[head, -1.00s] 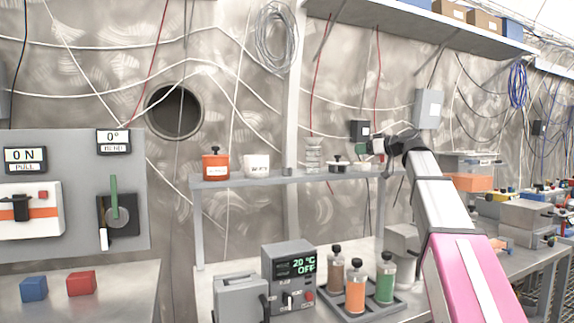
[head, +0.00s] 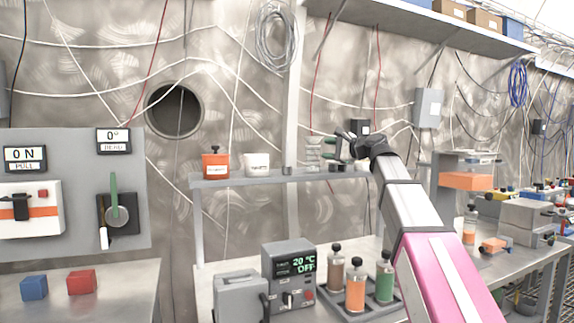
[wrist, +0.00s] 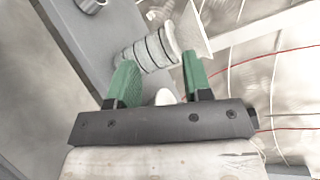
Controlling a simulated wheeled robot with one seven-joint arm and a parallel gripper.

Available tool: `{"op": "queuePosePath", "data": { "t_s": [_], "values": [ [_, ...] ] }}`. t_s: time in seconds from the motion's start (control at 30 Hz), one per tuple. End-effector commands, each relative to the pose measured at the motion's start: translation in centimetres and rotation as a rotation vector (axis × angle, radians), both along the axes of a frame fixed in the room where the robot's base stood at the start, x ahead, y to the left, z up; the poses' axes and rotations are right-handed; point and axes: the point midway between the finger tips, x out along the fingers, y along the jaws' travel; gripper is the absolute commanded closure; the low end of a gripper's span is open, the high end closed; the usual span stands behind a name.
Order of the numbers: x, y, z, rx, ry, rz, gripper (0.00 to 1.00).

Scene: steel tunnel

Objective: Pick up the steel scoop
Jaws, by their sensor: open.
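My gripper (head: 330,148) is at the shelf beside a stack of pale, clear round dishes (head: 313,154). In the wrist view its two green fingers (wrist: 157,72) are apart, with nothing clamped between them. The ribbed stack (wrist: 150,53) lies just beyond the fingertips, and a pale flared piece (wrist: 190,32) shows beside the right finger. A small white rounded thing (wrist: 165,97) shows between the fingers, closer to the palm; I cannot tell what it is. I cannot make out the steel scoop for certain in either view.
The narrow shelf (head: 235,182) also holds an orange jar (head: 215,165), a white beaker (head: 257,165) and a small grey cup (head: 287,170). Below stand a temperature controller (head: 288,275) and a rack of bottles (head: 372,308). Cables hang on the wall behind.

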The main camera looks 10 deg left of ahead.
Motion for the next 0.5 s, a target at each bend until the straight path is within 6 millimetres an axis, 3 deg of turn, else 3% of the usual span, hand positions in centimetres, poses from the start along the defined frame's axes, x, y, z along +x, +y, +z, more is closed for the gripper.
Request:
{"op": "queuePosePath", "data": {
  "t_s": [0.5],
  "values": [
    [-3.7,5.8,-0.1,0.453,0.884,0.025,0.54]
  ]
}}
